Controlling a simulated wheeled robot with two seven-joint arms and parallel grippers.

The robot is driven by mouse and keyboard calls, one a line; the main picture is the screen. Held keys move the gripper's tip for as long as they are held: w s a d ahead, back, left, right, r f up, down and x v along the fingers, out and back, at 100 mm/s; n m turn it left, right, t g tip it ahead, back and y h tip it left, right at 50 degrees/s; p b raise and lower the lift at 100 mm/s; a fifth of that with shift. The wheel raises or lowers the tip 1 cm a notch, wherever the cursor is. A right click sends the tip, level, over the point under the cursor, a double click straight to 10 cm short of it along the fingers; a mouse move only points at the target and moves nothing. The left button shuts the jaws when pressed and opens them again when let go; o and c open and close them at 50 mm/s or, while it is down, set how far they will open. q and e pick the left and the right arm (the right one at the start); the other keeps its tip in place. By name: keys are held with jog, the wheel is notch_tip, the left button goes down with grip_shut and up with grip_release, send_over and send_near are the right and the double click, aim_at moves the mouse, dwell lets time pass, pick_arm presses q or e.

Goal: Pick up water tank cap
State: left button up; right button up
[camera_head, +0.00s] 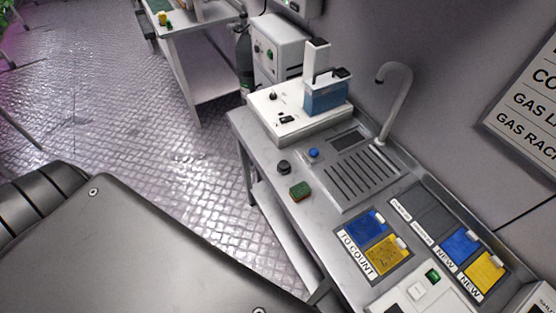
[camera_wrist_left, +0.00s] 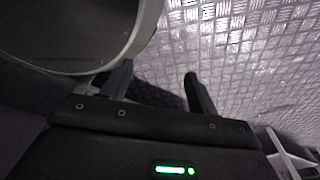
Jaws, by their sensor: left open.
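A small round black cap (camera_head: 284,167) lies on the left part of the metal bench (camera_head: 262,160), near its front edge. It looks like the water tank cap, though a small round blue piece (camera_head: 314,153) sits close by to its right. A blue tank (camera_head: 326,96) with a dark handle stands on a white machine at the back of the bench. My left gripper (camera_wrist_left: 158,72) is open and empty in the left wrist view, over the floor and away from the cap. Neither gripper shows in the head view.
A green and brown sponge (camera_head: 300,191) lies just in front of the cap. A drain grate (camera_head: 361,179) and a curved tap (camera_head: 396,95) are to the right. Blue and yellow cards (camera_head: 388,254) lie farther right. The patterned metal floor (camera_head: 150,110) left of the bench is clear.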

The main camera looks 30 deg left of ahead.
pick_arm(q)
jog(key=w+d+r+t, duration=0.2)
jog(key=w+r, duration=0.3)
jog(key=w, duration=0.5)
jog(key=n+t+p, duration=0.2)
jog(key=t+p, duration=0.1)
jog(key=t, duration=0.7)
send_near(282, 166)
jog(key=w, duration=0.1)
jog(key=shift+h, duration=0.3)
jog(key=x, duration=0.5)
jog(key=shift+s+f, duration=0.1)
jog(key=shift+f, duration=0.1)
jog(key=shift+p, duration=0.3)
jog(key=p+x, duration=0.1)
jog(key=x, duration=0.4)
jog(key=shift+a, duration=0.15)
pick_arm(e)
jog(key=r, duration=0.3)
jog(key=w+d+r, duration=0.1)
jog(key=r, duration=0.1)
